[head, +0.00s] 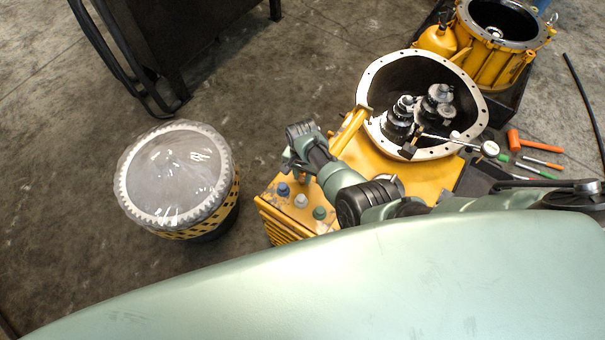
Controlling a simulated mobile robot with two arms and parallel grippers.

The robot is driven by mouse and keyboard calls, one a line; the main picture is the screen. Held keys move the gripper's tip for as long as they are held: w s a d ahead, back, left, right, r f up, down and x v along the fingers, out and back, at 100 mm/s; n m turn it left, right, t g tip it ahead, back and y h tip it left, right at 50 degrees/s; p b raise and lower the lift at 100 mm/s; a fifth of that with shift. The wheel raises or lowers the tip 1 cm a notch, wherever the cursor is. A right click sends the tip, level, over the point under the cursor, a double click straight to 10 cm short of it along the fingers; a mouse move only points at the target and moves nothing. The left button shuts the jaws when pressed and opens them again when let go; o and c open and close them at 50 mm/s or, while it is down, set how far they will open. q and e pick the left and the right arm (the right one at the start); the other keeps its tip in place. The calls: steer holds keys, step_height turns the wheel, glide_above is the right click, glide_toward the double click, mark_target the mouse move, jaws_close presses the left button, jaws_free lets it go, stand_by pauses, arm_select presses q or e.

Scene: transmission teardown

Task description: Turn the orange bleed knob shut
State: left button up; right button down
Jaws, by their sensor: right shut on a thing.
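My right gripper (289,165) is at the left edge of the yellow housing, just above the row of small caps on its top. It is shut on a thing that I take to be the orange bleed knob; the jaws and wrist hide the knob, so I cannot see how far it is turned. A blue cap (282,190), a pale cap (301,201) and a green cap (319,213) stand on the yellow top close to the gripper. My left gripper is not in view.
The open yellow bell housing (366,82) holds dark gears. An orange mallet (535,146) and hand tools lie to its right. A yellow ring casing (492,58) stands at the top right. A covered round drum (172,172) stands left, with clear floor around it.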

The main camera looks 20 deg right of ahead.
mark_target(303, 178)
steer(key=shift+m, duration=1.7)
steer(key=shift+r, duration=0.1)
steer(key=c, duration=1.2)
jaws_free()
steer(key=shift+o, duration=0.2)
step_height(303, 178, up, 8)
steer(key=p, duration=0.8)
